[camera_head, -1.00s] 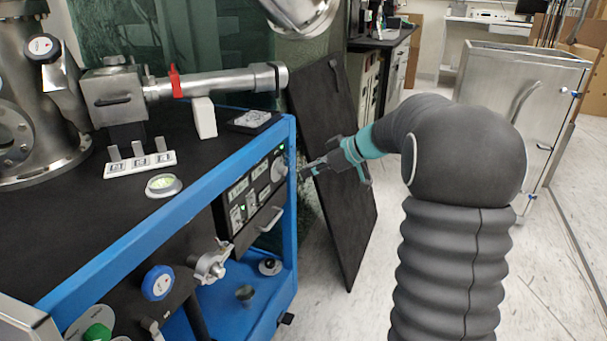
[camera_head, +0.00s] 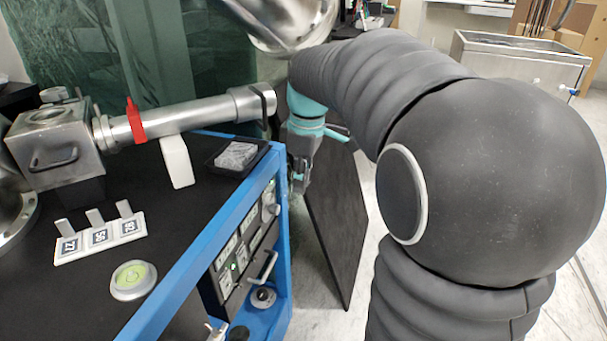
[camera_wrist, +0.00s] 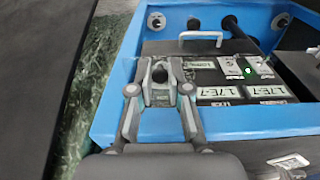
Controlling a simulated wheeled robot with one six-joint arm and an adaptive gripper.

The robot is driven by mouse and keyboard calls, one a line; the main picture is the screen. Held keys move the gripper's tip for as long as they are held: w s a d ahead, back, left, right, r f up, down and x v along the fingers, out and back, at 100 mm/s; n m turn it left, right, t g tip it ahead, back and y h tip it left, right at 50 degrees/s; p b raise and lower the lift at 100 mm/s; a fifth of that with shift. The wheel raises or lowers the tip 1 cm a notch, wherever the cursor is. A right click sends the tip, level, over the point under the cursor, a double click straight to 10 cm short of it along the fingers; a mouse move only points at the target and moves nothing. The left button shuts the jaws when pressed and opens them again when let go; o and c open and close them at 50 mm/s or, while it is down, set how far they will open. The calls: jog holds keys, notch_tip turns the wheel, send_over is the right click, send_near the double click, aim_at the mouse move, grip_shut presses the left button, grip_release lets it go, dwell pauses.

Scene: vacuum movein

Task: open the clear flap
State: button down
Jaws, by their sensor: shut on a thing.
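My gripper (camera_head: 300,180) points down beside the blue frame's far corner, next to the control panel (camera_head: 243,245). In the wrist view my gripper (camera_wrist: 161,78) is in front of the left end of the panel (camera_wrist: 228,85), inside the blue frame. Its fingers are close together with a small grey piece between the tips. I cannot make out whether that piece is the clear flap. No clear flap can be told apart elsewhere on the panel. The panel has lit displays (camera_wrist: 222,92), a green light and a pale handle (camera_wrist: 200,37).
The blue frame (camera_head: 205,240) runs along the panel's top edge. A black tray (camera_head: 237,157) sits on the black top near its corner. A steel tube (camera_head: 195,114) passes above. A dark board (camera_head: 337,220) leans close behind my gripper. Green sheeting (camera_wrist: 100,100) hangs beside the frame.

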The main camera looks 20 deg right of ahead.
jog(key=shift+w+a+r+g+h, duration=0.25)
jog(key=shift+a+g+h, duration=0.15)
jog(key=shift+h, duration=0.1)
